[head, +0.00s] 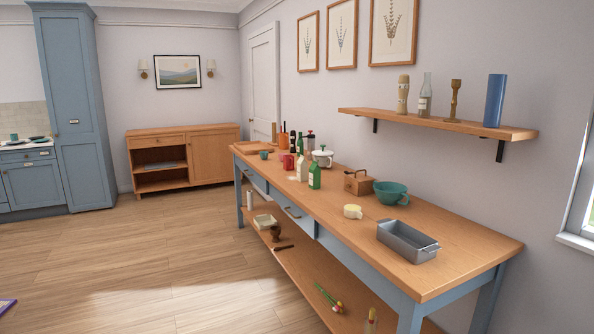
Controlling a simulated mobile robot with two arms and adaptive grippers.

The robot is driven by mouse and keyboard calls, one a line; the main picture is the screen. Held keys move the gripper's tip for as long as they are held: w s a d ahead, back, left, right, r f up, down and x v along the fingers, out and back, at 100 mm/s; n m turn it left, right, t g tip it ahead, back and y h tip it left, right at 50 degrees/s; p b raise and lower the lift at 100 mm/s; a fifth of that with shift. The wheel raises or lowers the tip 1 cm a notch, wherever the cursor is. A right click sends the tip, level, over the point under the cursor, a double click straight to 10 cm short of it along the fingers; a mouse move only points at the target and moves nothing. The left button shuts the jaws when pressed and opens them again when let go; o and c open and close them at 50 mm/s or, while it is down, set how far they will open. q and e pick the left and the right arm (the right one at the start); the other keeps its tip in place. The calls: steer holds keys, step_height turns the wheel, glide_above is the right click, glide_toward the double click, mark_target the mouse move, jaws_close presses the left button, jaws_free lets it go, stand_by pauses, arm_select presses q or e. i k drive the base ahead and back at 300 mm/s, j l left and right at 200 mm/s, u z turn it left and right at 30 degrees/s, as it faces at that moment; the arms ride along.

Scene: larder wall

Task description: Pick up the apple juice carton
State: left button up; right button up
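A green container with a pale label (314,176) stands upright on the long wooden table (454,270). Close to its left stands a cream-white carton-like container (302,169). The labels are too small to read, so I cannot tell which one is the apple juice carton. Neither of my grippers is in view.
Near the containers are a red mug (288,162), a white lidded pot (322,157) and a wooden box (358,182).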

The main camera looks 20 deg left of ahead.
mark_target(314, 170)
steer(key=i+j, duration=1.55)
steer(key=j, duration=0.25)
steer(key=i+j, duration=0.8)
steer(key=j, duration=0.1)
